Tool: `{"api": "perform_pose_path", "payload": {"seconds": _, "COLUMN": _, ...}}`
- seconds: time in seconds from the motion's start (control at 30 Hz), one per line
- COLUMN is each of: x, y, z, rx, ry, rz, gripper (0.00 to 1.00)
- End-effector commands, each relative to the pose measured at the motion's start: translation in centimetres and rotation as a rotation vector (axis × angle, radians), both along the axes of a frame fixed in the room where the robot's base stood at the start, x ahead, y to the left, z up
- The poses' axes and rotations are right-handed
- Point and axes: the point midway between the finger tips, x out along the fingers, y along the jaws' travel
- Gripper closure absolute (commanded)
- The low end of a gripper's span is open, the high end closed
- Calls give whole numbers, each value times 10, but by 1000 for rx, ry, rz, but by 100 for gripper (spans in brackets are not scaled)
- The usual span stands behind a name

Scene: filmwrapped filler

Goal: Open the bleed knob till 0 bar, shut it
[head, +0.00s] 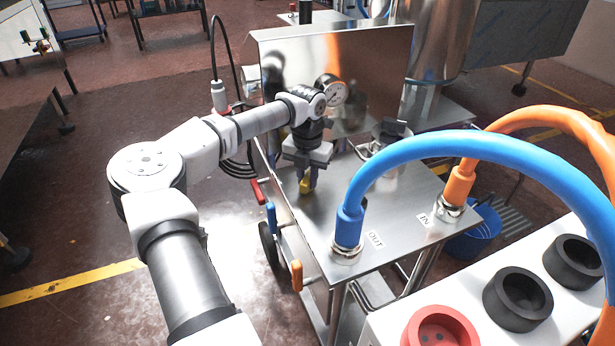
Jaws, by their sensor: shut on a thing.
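My gripper (305,177) points down over the left part of the steel cart top. A round pressure gauge (331,90) with a pale face stands behind my wrist, in front of the upright steel panel. My wrist partly covers the gauge, and its needle and numbers are too small to read.
A blue hose (450,148) marked OUT and an orange hose (460,186) marked IN arch up from the cart top (335,215). Red, blue and orange levers line its left edge. A white unit with black and red round sockets (517,298) stands front right.

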Motion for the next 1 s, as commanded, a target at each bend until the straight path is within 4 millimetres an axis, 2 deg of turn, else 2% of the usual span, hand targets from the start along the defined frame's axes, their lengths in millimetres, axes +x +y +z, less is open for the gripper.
{"api": "perform_pose_path", "payload": {"seconds": 0.43, "x": 0, "y": 1, "z": 0, "rx": 1, "ry": 2, "rz": 13, "gripper": 100}}
{"api": "perform_pose_path", "payload": {"seconds": 0.47, "x": 0, "y": 1, "z": 0, "rx": 1, "ry": 2, "rz": 13, "gripper": 76}}
{"api": "perform_pose_path", "payload": {"seconds": 0.6, "x": 0, "y": 1, "z": 0, "rx": 1, "ry": 2, "rz": 12, "gripper": 58}}
{"api": "perform_pose_path", "payload": {"seconds": 0.87, "x": 0, "y": 0, "z": 0, "rx": 0, "ry": 1, "rz": 10, "gripper": 58}}
{"api": "perform_pose_path", "payload": {"seconds": 1.0, "x": 0, "y": 0, "z": 9, "rx": 1, "ry": 0, "rz": 10, "gripper": 58}}
